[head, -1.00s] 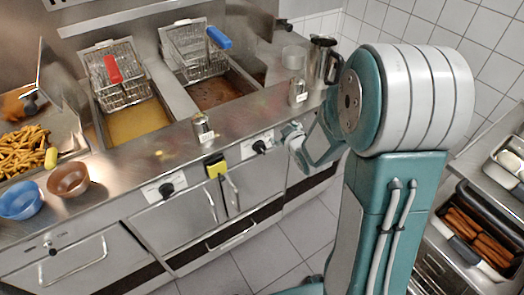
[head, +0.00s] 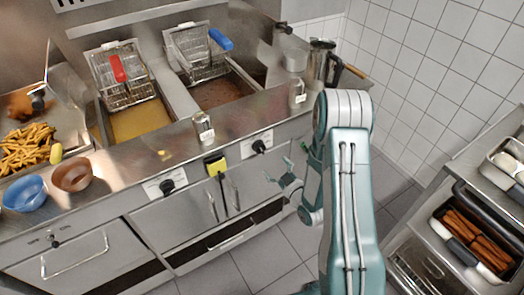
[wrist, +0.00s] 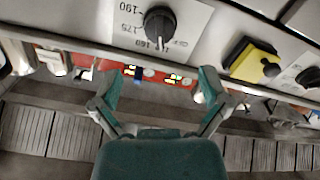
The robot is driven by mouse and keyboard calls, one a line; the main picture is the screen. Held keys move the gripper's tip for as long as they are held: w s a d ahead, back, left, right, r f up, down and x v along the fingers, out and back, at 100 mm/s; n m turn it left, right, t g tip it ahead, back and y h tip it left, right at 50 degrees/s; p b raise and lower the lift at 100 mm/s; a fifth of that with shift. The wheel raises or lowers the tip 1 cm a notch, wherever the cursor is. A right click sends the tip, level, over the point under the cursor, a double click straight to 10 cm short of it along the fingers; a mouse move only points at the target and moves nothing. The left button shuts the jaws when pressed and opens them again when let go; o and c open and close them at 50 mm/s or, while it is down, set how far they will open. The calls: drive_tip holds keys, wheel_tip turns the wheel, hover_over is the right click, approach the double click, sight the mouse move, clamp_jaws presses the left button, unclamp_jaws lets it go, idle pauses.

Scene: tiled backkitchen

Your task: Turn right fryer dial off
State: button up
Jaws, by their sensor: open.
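The right fryer dial (head: 259,146) is a black knob on a white plate on the steel fryer front. In the wrist view the dial (wrist: 160,24) is at the top centre, on a plate with temperature numbers. A white mark shows on its lower side; the exact setting is hard to read. My gripper (head: 278,170) is open and empty, just right of and below the dial in the head view. In the wrist view the fingers of my gripper (wrist: 160,88) are spread wide below the dial, apart from it.
The left dial (head: 168,187) is farther left. Fry baskets (head: 122,78) hang over oil. Glass jars (head: 203,127) stand on the counter. Open floor (head: 270,262) lies below.

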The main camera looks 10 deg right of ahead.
sight(262, 151)
drive_tip(key=x, duration=0.8)
drive_tip(key=shift+w+a, duration=0.1)
drive_tip(key=shift+w, duration=0.15)
drive_tip(key=c, duration=1.2)
